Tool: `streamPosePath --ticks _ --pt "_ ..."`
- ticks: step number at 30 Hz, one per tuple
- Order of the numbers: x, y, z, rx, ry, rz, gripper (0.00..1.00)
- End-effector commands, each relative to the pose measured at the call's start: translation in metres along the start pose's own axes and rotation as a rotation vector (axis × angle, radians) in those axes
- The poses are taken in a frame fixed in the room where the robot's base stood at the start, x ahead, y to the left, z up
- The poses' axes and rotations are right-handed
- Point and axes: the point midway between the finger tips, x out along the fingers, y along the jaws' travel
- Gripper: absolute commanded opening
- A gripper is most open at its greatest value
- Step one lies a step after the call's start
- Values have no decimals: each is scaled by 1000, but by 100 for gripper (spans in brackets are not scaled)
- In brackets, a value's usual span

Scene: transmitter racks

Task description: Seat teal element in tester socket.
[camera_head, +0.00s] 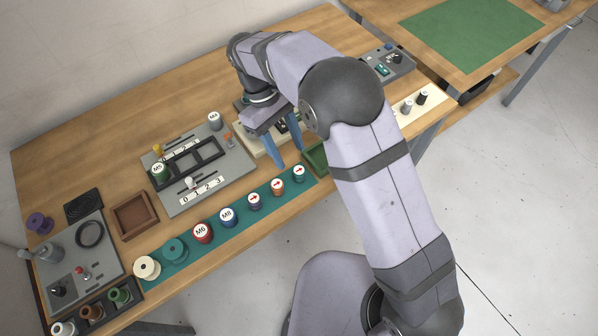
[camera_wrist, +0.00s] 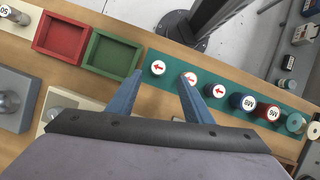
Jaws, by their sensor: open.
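A teal spool-shaped piece (camera_head: 174,250) stands on the green mat strip (camera_head: 243,213), between a cream spool and a red-sided M6 cylinder. It also shows at the right of the wrist view (camera_wrist: 293,122). A grey device (camera_head: 398,66) at the back right carries a small teal part (camera_head: 382,70); I cannot tell whether this device is the tester, and no socket shows clearly. My gripper (camera_head: 290,157) is open and empty, fingers down near the right end of the strip. In the wrist view its fingertips (camera_wrist: 160,80) are near the arrow-marked cylinders (camera_wrist: 158,68).
A grey panel with black slots (camera_head: 210,165) lies left of my gripper. A brown tray (camera_head: 134,214) and another grey panel (camera_head: 93,270) are further left. Green (camera_wrist: 110,55) and red (camera_wrist: 65,37) trays are beside the strip. Bare wood lies behind the panels.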

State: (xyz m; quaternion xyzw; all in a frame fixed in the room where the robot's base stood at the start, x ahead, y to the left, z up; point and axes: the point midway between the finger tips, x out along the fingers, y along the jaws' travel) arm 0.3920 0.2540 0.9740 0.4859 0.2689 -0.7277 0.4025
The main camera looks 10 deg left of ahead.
Motion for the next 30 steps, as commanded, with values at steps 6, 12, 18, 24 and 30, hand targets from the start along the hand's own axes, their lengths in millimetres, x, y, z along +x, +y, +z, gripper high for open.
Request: streamPosePath --ticks 6,12,18,24,30 --pt "8 0 1 1 -1 0 46" --pt "21 2 4 1 -4 -1 46" --pt "47 4 4 1 -4 -1 46" --pt "59 4 3 1 0 0 46" --pt "59 4 3 1 1 0 46"
